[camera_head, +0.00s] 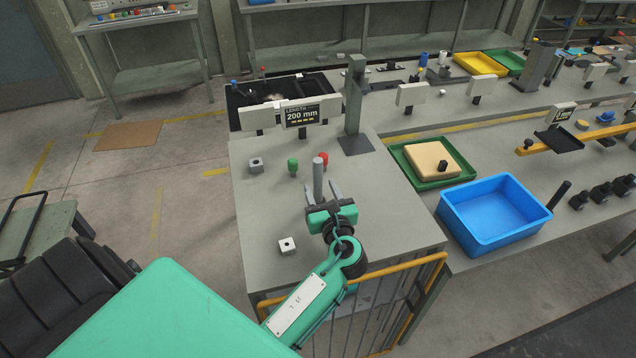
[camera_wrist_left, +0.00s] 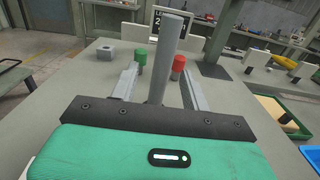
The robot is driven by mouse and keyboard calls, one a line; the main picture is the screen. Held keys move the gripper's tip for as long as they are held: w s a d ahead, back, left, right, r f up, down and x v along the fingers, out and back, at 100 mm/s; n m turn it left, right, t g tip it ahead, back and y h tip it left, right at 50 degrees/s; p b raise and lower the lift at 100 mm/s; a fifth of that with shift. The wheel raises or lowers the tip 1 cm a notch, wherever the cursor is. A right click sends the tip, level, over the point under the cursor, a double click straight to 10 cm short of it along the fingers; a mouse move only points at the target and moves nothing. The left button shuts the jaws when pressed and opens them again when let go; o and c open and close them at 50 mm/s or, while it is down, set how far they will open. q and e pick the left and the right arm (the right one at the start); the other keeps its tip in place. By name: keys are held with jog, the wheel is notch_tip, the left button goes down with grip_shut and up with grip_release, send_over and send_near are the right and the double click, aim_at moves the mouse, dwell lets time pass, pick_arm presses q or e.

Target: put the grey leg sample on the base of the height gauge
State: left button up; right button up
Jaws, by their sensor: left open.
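The grey leg sample (camera_head: 318,172) is an upright grey cylinder on the near table. My left gripper (camera_head: 322,191) is open, with its fingers reaching to either side of the sample. In the left wrist view the sample (camera_wrist_left: 167,58) stands between the two spread fingers (camera_wrist_left: 160,85), with gaps visible on both sides; its foot is hidden behind the gripper body. The height gauge (camera_head: 354,98) is a grey-green column behind it, with a flat dark base (camera_head: 357,146) that is bare. Its display (camera_head: 301,114) reads LENGTH 200 mm. My right gripper is not in view.
A green peg (camera_head: 292,166) and a red peg (camera_head: 323,158) stand just behind the sample. Two light blocks with holes (camera_head: 256,165) (camera_head: 287,246) sit to the left. A blue bin (camera_head: 494,212) and a green tray (camera_head: 405,155) are right. A yellow rail (camera_head: 350,277) edges the front.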

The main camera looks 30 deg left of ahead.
aim_at(319, 181)
pick_arm(q)
jog(key=p+x, duration=0.1)
jog(key=x, duration=0.3)
jog(key=shift+w+d+r+p, duration=0.1)
jog(key=shift+w+d+p, duration=0.05)
jog(key=shift+p, duration=0.15)
jog(key=shift+w+a, duration=0.2)
jog(key=shift+a, duration=0.1)
jog(key=shift+d, duration=0.1)
jog(key=shift+c, duration=0.2)
grip_shut()
